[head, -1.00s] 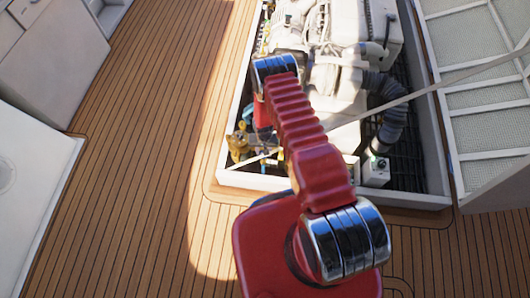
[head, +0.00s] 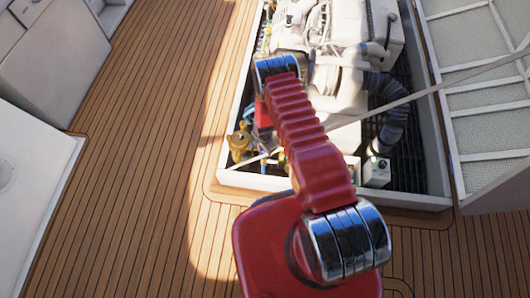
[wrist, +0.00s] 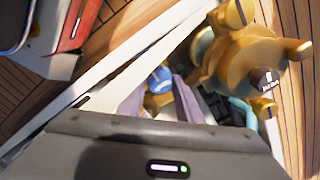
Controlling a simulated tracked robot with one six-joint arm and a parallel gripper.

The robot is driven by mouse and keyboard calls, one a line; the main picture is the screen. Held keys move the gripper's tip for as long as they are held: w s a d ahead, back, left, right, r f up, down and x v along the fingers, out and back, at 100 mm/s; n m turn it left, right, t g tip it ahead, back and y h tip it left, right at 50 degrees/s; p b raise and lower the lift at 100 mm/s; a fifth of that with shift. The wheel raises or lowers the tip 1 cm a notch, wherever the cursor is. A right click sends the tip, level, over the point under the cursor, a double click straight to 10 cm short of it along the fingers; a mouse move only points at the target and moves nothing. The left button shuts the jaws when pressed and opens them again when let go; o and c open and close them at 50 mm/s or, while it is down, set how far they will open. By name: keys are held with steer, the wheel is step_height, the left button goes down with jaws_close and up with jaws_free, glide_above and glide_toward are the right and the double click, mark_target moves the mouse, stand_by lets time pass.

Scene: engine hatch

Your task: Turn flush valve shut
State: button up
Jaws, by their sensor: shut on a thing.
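In the wrist view my gripper (wrist: 159,92) reaches down into the hatch. Its two greyish-purple fingers are shut on a small blue valve handle (wrist: 158,77), which has brass around it and looks like the flush valve. The lower part of the handle is hidden by the gripper body. In the head view my red arm covers most of the gripper, so the grip itself cannot be seen there.
A large brass fitting (wrist: 250,55) stands close right of the fingers; it also shows in the head view (head: 239,141). The pale hatch frame (head: 240,179) surrounds the white engine (head: 340,85). A ribbed grey hose (head: 390,125) lies to the right. Teak deck (head: 150,150) is clear at left.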

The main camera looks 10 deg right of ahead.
steer(key=shift+s+d+m, duration=0.1)
steer(key=shift+s+m, duration=0.05)
steer(key=shift+m, duration=0.35)
steer(key=o, duration=1)
steer(key=shift+o, duration=0.2)
steer(key=shift+r, duration=0.15)
steer(key=shift+r, duration=0.2)
step_height(320, 180, up, 13)
stand_by(0.7)
